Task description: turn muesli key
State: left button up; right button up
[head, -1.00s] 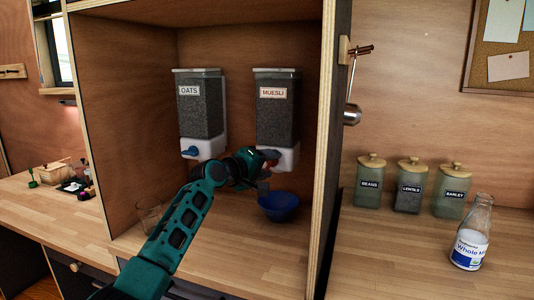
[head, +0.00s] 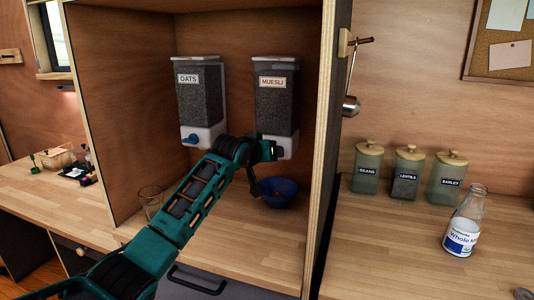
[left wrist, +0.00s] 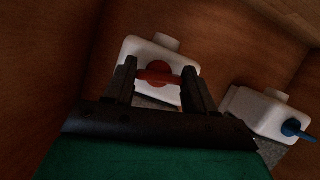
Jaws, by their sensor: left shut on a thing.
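The muesli dispenser (head: 275,104) hangs on the back wall of the wooden cubby, with a white base and a MUESLI label. Its red key (left wrist: 158,76) shows in the left wrist view, set on the white outlet. My left gripper (left wrist: 156,78) is shut on the red key, a finger on each side of it. In the head view my left gripper (head: 268,152) is at the dispenser's base and hides the key. A blue bowl (head: 279,194) stands on the counter below the outlet, partly hidden by my arm. My right gripper is not in view.
The oats dispenser (head: 199,96) with a blue key (head: 190,140) hangs to the left. A clear glass (head: 151,198) stands on the counter left of my arm. The cubby's right wall edge (head: 318,120) is close. Jars and a milk bottle (head: 464,226) stand outside on the right.

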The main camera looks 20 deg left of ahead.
pick_arm(q)
jog(key=shift+m+y, duration=0.4)
jog(key=shift+m, duration=0.4)
jog(key=o, duration=1)
jog(key=shift+o, duration=0.2)
jog(key=shift+s, duration=0.1)
jog(key=v, duration=1.2)
jog(key=shift+s, duration=0.35)
jog(key=shift+d+r, duration=0.1)
jog(key=shift+d, duration=0.05)
